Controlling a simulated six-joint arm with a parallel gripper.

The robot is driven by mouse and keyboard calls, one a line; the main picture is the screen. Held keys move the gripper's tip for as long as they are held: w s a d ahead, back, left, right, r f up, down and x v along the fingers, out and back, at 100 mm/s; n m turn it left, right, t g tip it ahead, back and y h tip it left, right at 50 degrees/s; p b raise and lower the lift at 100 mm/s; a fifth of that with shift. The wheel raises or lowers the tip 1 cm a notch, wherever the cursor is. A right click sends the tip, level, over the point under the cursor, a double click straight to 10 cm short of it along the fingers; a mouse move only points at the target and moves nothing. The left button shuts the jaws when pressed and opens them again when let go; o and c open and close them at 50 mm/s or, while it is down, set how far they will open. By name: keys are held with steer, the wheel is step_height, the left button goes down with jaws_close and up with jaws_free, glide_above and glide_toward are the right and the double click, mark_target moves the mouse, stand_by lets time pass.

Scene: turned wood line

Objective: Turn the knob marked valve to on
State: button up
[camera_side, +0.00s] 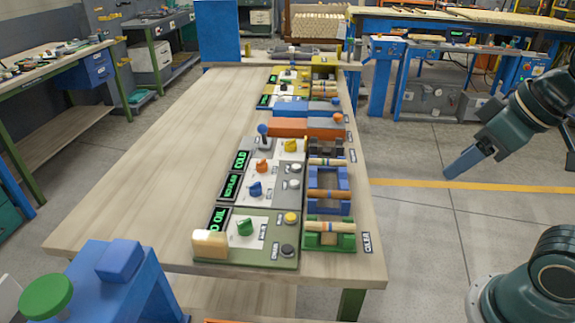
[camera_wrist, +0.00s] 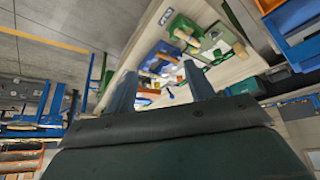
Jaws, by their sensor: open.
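Several knobs stand on panels along the right half of the long wooden table. They include a green knob (camera_side: 245,227), a blue knob (camera_side: 256,189), an orange knob (camera_side: 262,166) and a yellow knob (camera_side: 292,145). The labels beside them are too small to read, so I cannot tell which is marked valve. Green displays near them read COLD (camera_side: 240,160), REGULAR (camera_side: 231,186) and partly NO OIL (camera_side: 217,221). My gripper (camera_side: 450,174) is off the table's right side, above the floor, apart from every knob. In the wrist view its two fingers (camera_wrist: 158,68) are spread and empty, with the panels beyond.
Wooden rollers on green (camera_side: 330,240) and blue (camera_side: 329,205) stands line the table's right edge. Yellow (camera_side: 291,217) and dark (camera_side: 288,250) buttons and a blue-topped lever (camera_side: 263,130) share the panels. The table's left half (camera_side: 150,160) is bare. A blue stand (camera_side: 110,285) is in front.

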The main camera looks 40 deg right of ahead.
steer(key=w+a+r+n+g, duration=0.25)
steer(key=w+n, duration=0.35)
steer(key=w, duration=0.4)
steer(key=n+g, duration=0.3)
steer(key=n, duration=1.1)
glide_above(244, 221)
step_height(244, 221, down, 13)
steer(key=shift+r, duration=0.15)
step_height(244, 221, down, 14)
steer(key=shift+s+r, duration=0.1)
steer(key=c, duration=1)
